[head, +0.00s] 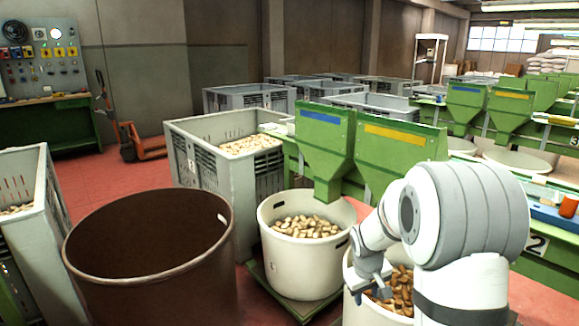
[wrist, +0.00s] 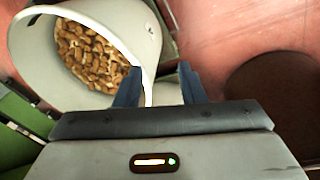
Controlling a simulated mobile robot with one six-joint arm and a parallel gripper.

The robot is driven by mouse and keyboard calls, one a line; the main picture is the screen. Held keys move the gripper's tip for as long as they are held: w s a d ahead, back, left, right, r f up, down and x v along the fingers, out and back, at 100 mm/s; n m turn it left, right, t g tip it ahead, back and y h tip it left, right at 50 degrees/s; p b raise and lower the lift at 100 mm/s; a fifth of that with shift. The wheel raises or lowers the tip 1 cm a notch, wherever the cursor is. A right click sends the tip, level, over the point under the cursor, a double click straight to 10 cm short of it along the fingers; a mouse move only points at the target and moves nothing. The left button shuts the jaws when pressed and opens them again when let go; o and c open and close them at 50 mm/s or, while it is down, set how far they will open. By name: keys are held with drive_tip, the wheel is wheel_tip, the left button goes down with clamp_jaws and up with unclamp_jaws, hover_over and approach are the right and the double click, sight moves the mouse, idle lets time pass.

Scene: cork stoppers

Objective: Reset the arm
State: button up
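My gripper (head: 374,284) hangs over the near white tub (head: 365,312), which holds brown corks (head: 402,290). My arm hides part of this tub. In the wrist view, my gripper (wrist: 158,84) shows two dark fingers set well apart with nothing held between them. A white tub (wrist: 30,50) with brown corks (wrist: 92,55) lies to the upper left there, its rim passing behind the fingers.
Another white tub (head: 283,262) with pale corks stands left of my gripper, and a large brown bin (head: 150,285) further left. Green hoppers (head: 402,160) rise behind the tubs. Grey crates (head: 195,195) stand behind. Open red floor (head: 105,180) lies at the back left.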

drive_tip(key=s+a+r+m+p, duration=0.1)
drive_tip(key=s+a+r+p, duration=0.1)
drive_tip(key=s+r+p, duration=0.5)
drive_tip(key=s+a+r+m+y+p, duration=0.1)
drive_tip(key=s+r+p, duration=0.6)
drive_tip(key=s+r, duration=1.1)
wheel_tip(320, 180, up, 4)
drive_tip(key=shift+s+a+f+m+t+y, duration=0.15)
drive_tip(key=shift+s+a+m+t+y, duration=0.15)
drive_tip(key=shift+a+m, duration=0.65)
drive_tip(key=shift+a, duration=0.1)
drive_tip(key=shift+c, duration=0.4)
